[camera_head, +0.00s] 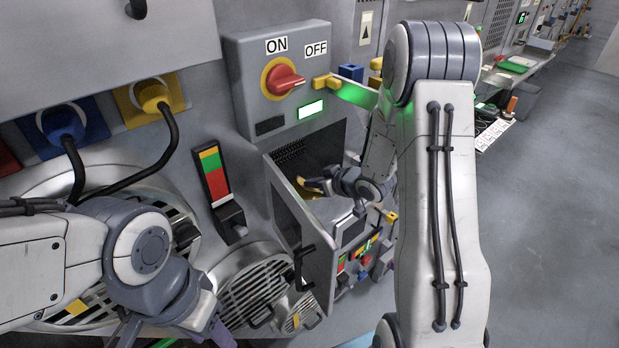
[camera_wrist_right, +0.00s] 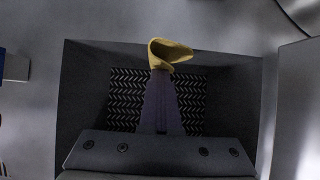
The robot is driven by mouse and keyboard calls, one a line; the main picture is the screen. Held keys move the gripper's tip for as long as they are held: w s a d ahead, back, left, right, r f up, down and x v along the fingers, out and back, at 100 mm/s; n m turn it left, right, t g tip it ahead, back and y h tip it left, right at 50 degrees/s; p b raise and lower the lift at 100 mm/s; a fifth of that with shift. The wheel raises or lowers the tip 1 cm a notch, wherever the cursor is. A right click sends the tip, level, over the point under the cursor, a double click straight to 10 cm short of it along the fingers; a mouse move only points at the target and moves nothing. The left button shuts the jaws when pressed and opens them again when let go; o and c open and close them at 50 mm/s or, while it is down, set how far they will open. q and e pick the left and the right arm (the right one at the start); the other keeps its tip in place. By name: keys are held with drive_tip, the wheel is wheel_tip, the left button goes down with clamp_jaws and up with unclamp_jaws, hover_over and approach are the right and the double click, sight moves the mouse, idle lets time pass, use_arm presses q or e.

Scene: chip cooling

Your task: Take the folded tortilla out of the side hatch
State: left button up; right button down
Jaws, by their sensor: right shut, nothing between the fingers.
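The side hatch (camera_head: 333,140) is open, with its grey door (camera_head: 302,232) swung out toward me. The folded yellow tortilla (camera_wrist_right: 172,50) shows at the fingertips in the right wrist view, near the hatch's far edge. In the head view, a bit of yellow (camera_head: 307,194) shows beside the gripper. My right gripper (camera_head: 303,183) is at the hatch opening. Its fingers are shut, with the tortilla at their tips but not between them. My left gripper (camera_head: 170,335) is low at the left, away from the hatch, its fingers apart and partly cut off by the frame.
A control box with a red ON/OFF knob (camera_head: 284,80) and a lit green-white display (camera_head: 311,109) is above the hatch. Round metal grilles (camera_head: 262,283) lie below left. Blue and yellow plugs (camera_head: 153,97) with black cables are at the left. Open floor (camera_head: 560,190) lies right.

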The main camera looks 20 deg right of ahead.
drive_tip(key=shift+s+a+f, duration=0.2)
drive_tip(key=shift+s+f, duration=0.05)
drive_tip(key=shift+f, duration=0.1)
drive_tip(key=shift+s+d, duration=0.1)
drive_tip(key=shift+d, duration=0.1)
drive_tip(key=shift+d+r+p, duration=0.15)
drive_tip(key=shift+r+p, duration=0.65)
drive_tip(key=shift+r, duration=0.05)
